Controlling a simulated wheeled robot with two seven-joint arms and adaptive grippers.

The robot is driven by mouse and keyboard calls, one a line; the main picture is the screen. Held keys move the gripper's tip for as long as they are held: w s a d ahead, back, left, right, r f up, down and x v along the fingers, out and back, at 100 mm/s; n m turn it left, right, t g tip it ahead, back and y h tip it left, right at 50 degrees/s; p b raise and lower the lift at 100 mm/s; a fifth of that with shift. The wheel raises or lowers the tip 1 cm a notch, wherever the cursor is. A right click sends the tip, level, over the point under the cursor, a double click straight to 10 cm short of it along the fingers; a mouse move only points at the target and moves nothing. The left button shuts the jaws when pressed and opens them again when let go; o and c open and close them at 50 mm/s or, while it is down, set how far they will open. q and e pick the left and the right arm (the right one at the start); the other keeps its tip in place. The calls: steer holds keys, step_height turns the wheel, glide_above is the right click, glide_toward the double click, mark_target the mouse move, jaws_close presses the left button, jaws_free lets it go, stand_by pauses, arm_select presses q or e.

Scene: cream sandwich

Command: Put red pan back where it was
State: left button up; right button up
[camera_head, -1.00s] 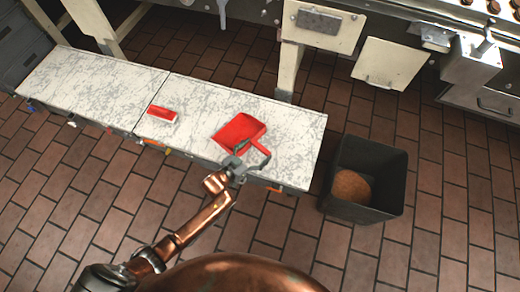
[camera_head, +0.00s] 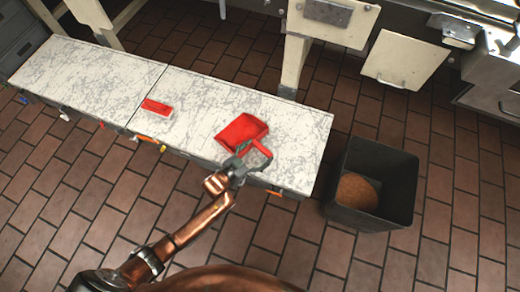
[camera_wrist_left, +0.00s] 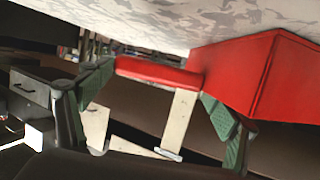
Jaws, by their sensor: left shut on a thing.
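The red pan (camera_head: 241,130) is over the right part of the white, worn tabletop (camera_head: 295,125), its handle pointing to the front right. My left gripper (camera_head: 254,159) is at the table's front edge and shut on the pan's handle. In the left wrist view, the red handle (camera_wrist_left: 158,72) lies between the green finger pads of the left gripper (camera_wrist_left: 157,84), with the pan body (camera_wrist_left: 262,75) to the right against the pale tabletop (camera_wrist_left: 175,20). I cannot tell whether the pan touches the table. My right gripper is not in view.
A dark open bin (camera_head: 392,185) holding a brown round thing (camera_head: 357,191) stands on the floor right of the table. The tabletop's left part is clear. Cabinets and counters stand behind.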

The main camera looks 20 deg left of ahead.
arm_select(q)
steer(key=shift+r, duration=0.15)
steer(key=shift+f, duration=0.25)
steer(key=o, duration=1.2)
steer(key=shift+o, duration=0.2)
steer(key=shift+r, duration=0.15)
